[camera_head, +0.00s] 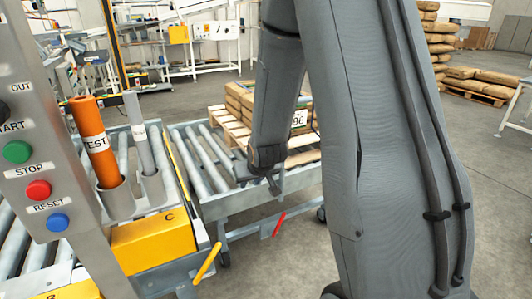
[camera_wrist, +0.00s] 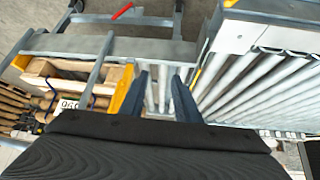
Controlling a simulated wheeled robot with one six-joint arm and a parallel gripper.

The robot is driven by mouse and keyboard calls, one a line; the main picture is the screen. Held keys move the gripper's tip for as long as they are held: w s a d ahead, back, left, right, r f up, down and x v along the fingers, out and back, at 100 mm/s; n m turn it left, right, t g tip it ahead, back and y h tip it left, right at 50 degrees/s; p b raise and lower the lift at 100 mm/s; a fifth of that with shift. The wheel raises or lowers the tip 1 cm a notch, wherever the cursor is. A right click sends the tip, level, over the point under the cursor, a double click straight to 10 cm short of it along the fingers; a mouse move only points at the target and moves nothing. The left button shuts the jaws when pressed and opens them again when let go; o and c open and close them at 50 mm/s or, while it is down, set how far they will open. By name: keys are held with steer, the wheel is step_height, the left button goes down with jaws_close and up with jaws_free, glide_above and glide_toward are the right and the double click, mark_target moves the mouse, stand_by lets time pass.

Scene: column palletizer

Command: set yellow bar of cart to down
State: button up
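The roller cart (camera_head: 255,203) stands beside the conveyor. A thin yellow bar (camera_head: 186,170) runs between the conveyor and the cart's rollers. In the wrist view, a yellow bar (camera_wrist: 122,92) lies beside my left finger at the cart's pallet-side end; I cannot tell whether they touch. A smaller yellow piece (camera_wrist: 195,78) shows at the conveyor side. Which of these is the cart's bar, and whether it is up or down, is unclear. My gripper (camera_head: 258,183) is over the cart. In the wrist view its dark fingers (camera_wrist: 160,98) are apart, with nothing seen held between them.
A red handle (camera_head: 279,224) hangs at the cart's front, and a yellow handle (camera_head: 207,264) at the conveyor. A button panel (camera_head: 45,165) and TEST cylinder (camera_head: 95,142) stand left.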

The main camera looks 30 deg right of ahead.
steer(key=w+d+f+t+h, duration=0.1)
steer(key=w+d+t, duration=0.4)
steer(key=w, duration=0.5)
steer(key=w+d+f+m+t+h+p, duration=0.1)
steer(key=w+d+f+t, duration=0.1)
steer(key=w+d+t, duration=0.3)
steer(key=shift+w+d+f, duration=0.2)
steer(key=shift+w+d, duration=2.1)
steer(key=shift+w, duration=0.15)
jaws_close()
